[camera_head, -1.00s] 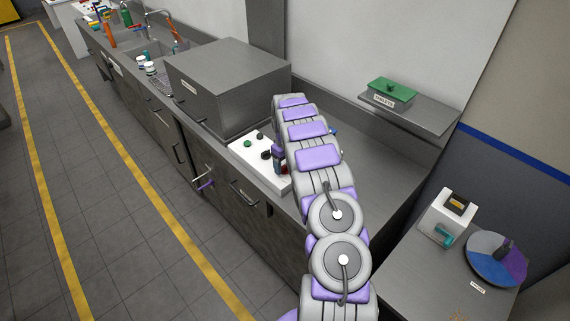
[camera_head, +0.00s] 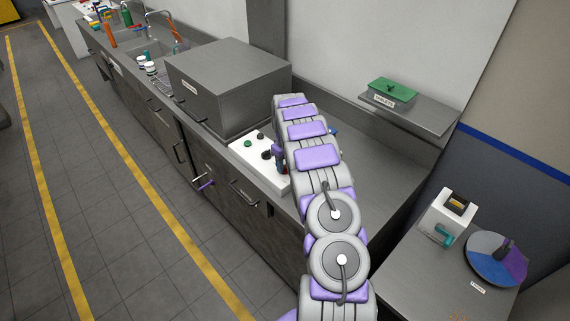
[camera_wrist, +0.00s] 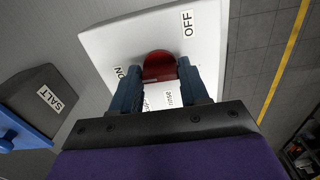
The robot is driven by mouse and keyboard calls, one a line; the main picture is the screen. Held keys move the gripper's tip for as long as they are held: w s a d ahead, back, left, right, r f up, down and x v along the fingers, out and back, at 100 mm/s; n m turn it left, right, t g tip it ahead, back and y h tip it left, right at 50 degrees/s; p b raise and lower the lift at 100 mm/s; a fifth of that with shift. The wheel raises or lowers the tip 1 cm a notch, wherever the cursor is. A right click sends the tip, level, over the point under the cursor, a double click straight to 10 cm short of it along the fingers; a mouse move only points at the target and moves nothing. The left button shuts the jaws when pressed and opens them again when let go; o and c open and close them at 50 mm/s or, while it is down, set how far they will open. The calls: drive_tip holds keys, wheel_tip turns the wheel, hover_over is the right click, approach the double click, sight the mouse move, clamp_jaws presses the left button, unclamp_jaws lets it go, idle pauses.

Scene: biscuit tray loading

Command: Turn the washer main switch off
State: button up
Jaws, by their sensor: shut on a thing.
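The red main switch knob (camera_wrist: 159,64) sits on a white panel (camera_wrist: 130,38) in the wrist view. An "OFF" label (camera_wrist: 188,24) is at the panel's upper right, and an "ON" label (camera_wrist: 118,72) is left of the knob. My gripper (camera_wrist: 160,72) has its two dark teal fingers on either side of the knob, shut on it. The lower part of the knob is hard to make out between the fingers. In the head view the white panel (camera_head: 240,148) shows left of my arm, which hides most of the gripper and knob.
A big steel washer box (camera_head: 225,80) stands beside the panel on the counter. A grey "SALT" box (camera_wrist: 40,100) with a blue part lies left in the wrist view. A green-topped box (camera_head: 392,90) is on the shelf. The floor at left is clear.

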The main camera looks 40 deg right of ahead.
drive_tip(key=m, duration=0.4)
drive_tip(key=shift+a+m+p, duration=0.1)
drive_tip(key=shift+m+p, duration=0.2)
drive_tip(key=m+p, duration=0.1)
drive_tip(key=m, duration=0.3)
drive_tip(key=shift+w+r, duration=0.1)
drive_tip(key=m+p, duration=0.1)
drive_tip(key=m, duration=0.3)
drive_tip(key=shift+r, duration=0.1)
drive_tip(key=shift+w+m+p, duration=0.1)
drive_tip(key=shift+m+p, duration=0.75)
drive_tip(key=shift+m, duration=1.55)
drive_tip(key=o, duration=1.1)
drive_tip(key=shift+f, duration=0.2)
drive_tip(key=shift+c, duration=0.2)
wheel_tip(320, 180, up, 17)
drive_tip(key=shift+r, duration=0.15)
